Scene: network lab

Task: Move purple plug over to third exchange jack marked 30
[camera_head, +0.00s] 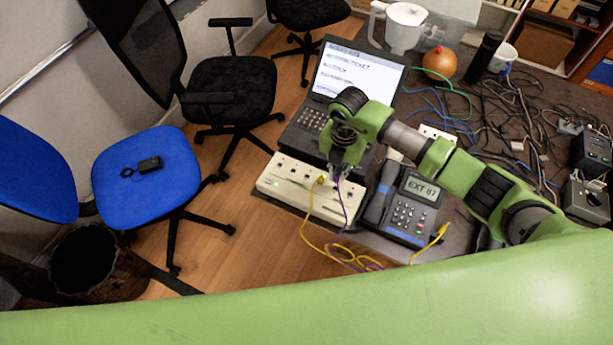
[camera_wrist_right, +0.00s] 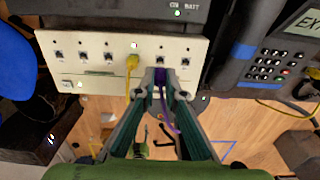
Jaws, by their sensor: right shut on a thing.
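The cream exchange box (camera_head: 283,183) stands at the table's edge with a row of jacks on its face; it fills the upper part of the right wrist view (camera_wrist_right: 65,42). The jack markings are too small to read. A yellow plug (camera_wrist_right: 132,63) sits in a middle jack. My right gripper (camera_wrist_right: 159,88) is shut on the purple plug (camera_wrist_right: 160,74), just right of the yellow one and close to a jack. I cannot tell whether the plug is in the jack. Its purple cord (camera_head: 338,200) hangs below. My left gripper is not in view.
A desk phone (camera_head: 407,205) reading EXT 87 stands right of the exchange. A laptop (camera_head: 355,75) stands behind it. The yellow cord (camera_head: 322,243) loops below the exchange's front. Tangled cables (camera_head: 500,110) cover the table's right side. Chairs stand left, over open floor.

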